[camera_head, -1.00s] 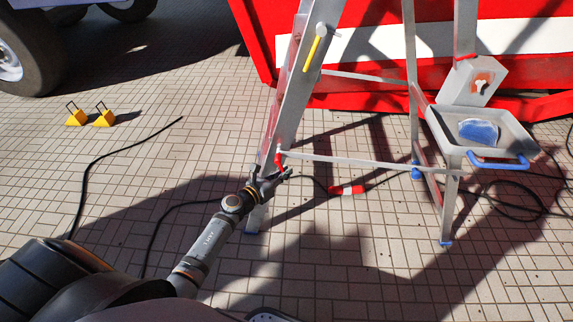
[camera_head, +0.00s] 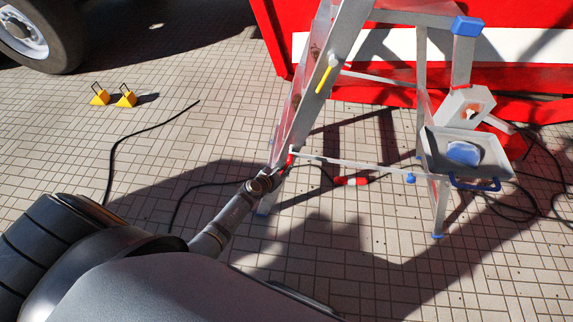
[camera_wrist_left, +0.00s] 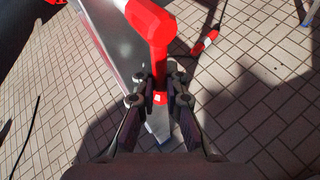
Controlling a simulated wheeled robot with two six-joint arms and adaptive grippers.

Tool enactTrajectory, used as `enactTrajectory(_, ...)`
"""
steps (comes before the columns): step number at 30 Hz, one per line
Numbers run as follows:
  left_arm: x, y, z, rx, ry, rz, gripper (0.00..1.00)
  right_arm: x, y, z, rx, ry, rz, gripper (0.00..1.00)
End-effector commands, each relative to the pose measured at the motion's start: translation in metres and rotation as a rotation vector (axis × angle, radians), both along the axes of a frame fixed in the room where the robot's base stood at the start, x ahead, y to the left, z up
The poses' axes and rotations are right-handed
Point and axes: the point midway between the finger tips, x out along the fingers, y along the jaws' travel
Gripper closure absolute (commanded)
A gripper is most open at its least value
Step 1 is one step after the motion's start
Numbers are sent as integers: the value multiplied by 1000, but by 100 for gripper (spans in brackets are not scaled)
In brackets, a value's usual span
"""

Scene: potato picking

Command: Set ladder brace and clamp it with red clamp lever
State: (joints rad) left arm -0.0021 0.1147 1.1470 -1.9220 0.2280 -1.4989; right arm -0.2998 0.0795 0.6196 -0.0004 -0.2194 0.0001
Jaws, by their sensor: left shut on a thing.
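The ladder (camera_head: 325,95) stands at the centre-right of the head view. A thin pale brace bar (camera_head: 350,163) runs low across it, from the near left leg toward the right-hand legs. The red clamp lever (camera_head: 290,158) sits at the brace's left end and points down; it fills the upper middle of the left wrist view (camera_wrist_left: 158,60). My left gripper (camera_wrist_left: 160,90) is shut on the lower part of the lever, with a finger on each side. In the head view this gripper (camera_head: 272,175) is small and partly merged with the ladder leg. My right gripper is out of view.
A grey tray (camera_head: 435,150) with a blue cloth (camera_head: 463,153) hangs on the ladder's right. A red-and-white plug (camera_head: 350,181) and black cables lie on the tiles. Yellow chocks (camera_head: 125,98) stand at the left. A red container (camera_head: 540,75) is behind.

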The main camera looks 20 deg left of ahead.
Motion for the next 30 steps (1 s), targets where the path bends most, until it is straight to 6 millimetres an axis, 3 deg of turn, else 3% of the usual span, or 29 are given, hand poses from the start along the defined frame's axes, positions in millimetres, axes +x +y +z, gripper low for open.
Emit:
enactTrajectory(5, 0, 1, 2, 30, 8, -1, 100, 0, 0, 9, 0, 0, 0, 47)
enactTrajectory(18, -1, 3, 0, 39, 11, 0, 100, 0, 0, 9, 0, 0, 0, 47)
enactTrajectory(19, -1, 3, 0, 39, 11, 0, 87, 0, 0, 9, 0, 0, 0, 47)
enactTrajectory(24, -1, 2, 0, 38, 11, 0, 65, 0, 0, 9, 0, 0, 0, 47)
enactTrajectory(30, -1, 2, 0, 38, 11, 1, 65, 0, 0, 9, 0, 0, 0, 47)
